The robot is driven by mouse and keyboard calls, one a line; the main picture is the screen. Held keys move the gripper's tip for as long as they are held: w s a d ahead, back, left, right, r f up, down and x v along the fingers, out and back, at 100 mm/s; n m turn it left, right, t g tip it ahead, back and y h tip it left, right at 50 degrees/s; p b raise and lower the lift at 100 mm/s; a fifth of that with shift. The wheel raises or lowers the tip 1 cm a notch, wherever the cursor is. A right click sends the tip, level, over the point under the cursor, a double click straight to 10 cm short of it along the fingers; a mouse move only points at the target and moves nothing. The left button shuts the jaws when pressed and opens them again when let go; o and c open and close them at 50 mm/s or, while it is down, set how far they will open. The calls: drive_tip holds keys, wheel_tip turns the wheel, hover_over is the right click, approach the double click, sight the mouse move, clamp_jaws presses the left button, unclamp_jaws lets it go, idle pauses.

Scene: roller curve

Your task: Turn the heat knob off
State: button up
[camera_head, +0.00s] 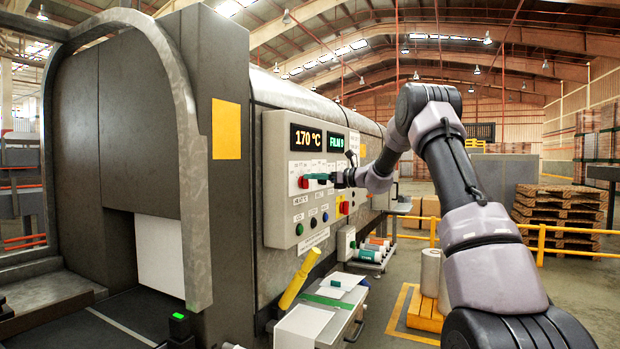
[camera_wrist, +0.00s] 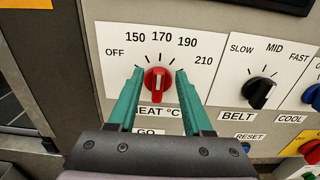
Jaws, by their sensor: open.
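The red heat knob (camera_wrist: 157,84) sits on a white dial plate marked OFF, 150, 170, 190 and 210, above the label "HEAT °C". Its white pointer line stands about upright, towards 170. In the head view the red knob (camera_head: 303,182) shows at the left of the control panel, partly behind the green fingers. My gripper (camera_wrist: 160,74) is open, with one green fingertip on each side of the knob. A gap shows between the knob and each finger. In the head view my gripper (camera_head: 318,176) reaches the panel from the right.
The display (camera_head: 307,138) reads 170 °C. The black belt knob (camera_wrist: 258,92) and a blue cool knob (camera_wrist: 312,96) are to the right. A red-on-yellow button (camera_head: 344,207) and small push buttons lie below. A yellow-handled tool (camera_head: 300,278) stands under the panel.

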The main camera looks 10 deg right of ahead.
drive_tip(key=shift+x, duration=0.95)
clamp_jaws()
drive_tip(key=shift+f, duration=0.1)
